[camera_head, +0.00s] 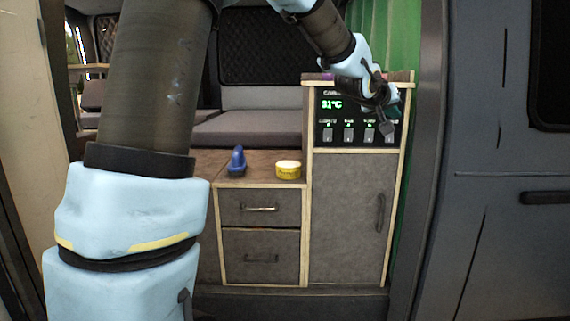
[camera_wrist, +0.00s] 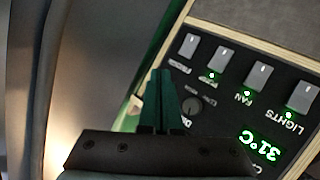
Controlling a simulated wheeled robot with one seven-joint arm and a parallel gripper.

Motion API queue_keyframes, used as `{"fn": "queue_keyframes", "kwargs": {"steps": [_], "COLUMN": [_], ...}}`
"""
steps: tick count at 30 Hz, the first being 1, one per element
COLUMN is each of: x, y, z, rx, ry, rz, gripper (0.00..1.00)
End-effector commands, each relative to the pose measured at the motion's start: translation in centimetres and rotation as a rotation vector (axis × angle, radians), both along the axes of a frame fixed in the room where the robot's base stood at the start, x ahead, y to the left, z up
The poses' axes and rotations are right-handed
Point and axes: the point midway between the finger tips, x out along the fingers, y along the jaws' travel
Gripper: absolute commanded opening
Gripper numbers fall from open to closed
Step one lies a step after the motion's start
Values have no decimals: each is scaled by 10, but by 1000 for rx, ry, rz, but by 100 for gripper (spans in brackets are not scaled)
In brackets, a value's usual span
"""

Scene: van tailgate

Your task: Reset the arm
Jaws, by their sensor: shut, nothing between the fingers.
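My arm reaches from the upper middle of the head view to the control panel (camera_head: 330,116) on the tall cabinet. My gripper (camera_head: 396,108) is in front of the panel's right side. In the wrist view the two dark green fingers of my gripper (camera_wrist: 161,72) are together, with nothing between them. They are beside the panel (camera_wrist: 222,98), close to its dial and its edge. I cannot tell whether they touch it. The panel shows 31°C, a row of grey switches and lit green dots.
The tall cabinet (camera_head: 347,215) has a closed door. Left of it, a low drawer unit (camera_head: 260,240) carries a blue object (camera_head: 237,161) and a yellow tin (camera_head: 288,170). A grey bench seat (camera_head: 250,130) is behind. The van's dark side (camera_head: 500,200) stands at the right.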

Motion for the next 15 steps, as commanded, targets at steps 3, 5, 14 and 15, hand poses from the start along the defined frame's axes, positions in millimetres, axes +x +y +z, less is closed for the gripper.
{"fn": "queue_keyframes", "kwargs": {"steps": [3, 5, 14, 15], "x": [11, 13, -34, -48], "y": [56, 92, 273, 295], "z": [-43, -68, -183, -195], "rx": [125, 204, 543, 578], "ry": [53, 93, 381, 431], "rz": [74, 113, 260, 272], "gripper": [0, 0, 0, 0]}}
